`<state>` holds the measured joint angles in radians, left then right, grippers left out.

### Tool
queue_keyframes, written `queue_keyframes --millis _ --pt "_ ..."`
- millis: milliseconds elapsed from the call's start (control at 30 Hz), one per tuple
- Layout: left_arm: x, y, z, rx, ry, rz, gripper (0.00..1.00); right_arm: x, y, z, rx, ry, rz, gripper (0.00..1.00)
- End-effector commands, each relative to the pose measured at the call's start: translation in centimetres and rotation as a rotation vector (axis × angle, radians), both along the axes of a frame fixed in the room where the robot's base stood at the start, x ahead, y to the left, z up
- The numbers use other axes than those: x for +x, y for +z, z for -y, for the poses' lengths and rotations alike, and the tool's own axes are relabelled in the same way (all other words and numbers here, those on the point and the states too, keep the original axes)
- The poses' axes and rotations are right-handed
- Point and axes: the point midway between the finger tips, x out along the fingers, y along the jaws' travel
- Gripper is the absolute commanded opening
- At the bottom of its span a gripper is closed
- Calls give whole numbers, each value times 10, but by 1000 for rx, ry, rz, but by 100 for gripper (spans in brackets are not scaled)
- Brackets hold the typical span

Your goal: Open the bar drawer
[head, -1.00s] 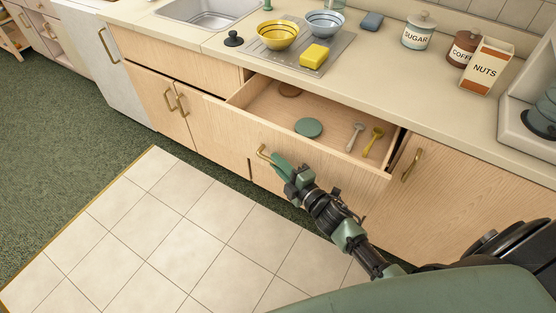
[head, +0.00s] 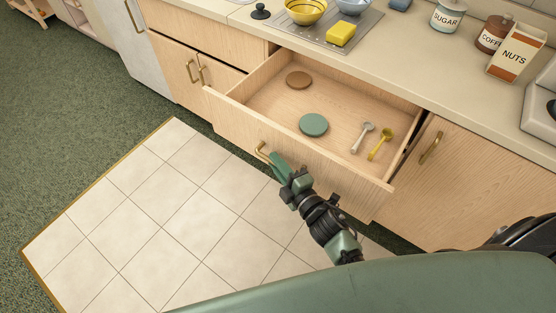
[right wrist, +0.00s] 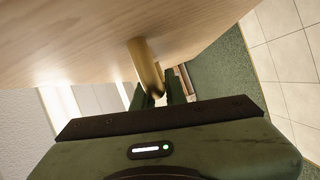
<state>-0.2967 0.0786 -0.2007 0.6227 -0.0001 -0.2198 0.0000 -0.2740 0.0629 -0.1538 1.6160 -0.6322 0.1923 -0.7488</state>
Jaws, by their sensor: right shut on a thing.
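The bar drawer (head: 350,178) is light wood and stands pulled well out from the counter in the head view. Inside lie a brown disc (head: 299,79), a green disc (head: 313,125), a grey spoon-like utensil (head: 362,138) and a yellow one (head: 380,144). My right gripper (head: 272,160) is at the drawer's front, shut on the brass handle (head: 262,152). In the right wrist view the handle (right wrist: 146,68) runs down from the wooden front to between the green fingers (right wrist: 158,94). My left gripper is not in view.
A closed cabinet door (head: 455,185) is at the right. The tiled floor (head: 150,220) is clear.

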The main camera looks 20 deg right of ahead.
Motion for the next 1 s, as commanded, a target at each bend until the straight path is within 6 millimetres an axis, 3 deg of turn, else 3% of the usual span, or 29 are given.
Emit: queue_keyframes --millis 100,133,200,567,1000 --pt "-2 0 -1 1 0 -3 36 1 4 -1 1 2 10 0" --pt "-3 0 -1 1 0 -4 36 1 4 -1 1 2 10 18" --pt "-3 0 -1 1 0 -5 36 1 4 -1 2 2 9 34" --pt "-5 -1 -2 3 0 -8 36 -3 1 1 1 1 2 34" --pt "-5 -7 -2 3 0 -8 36 -66 7 18 1 1 3 34"
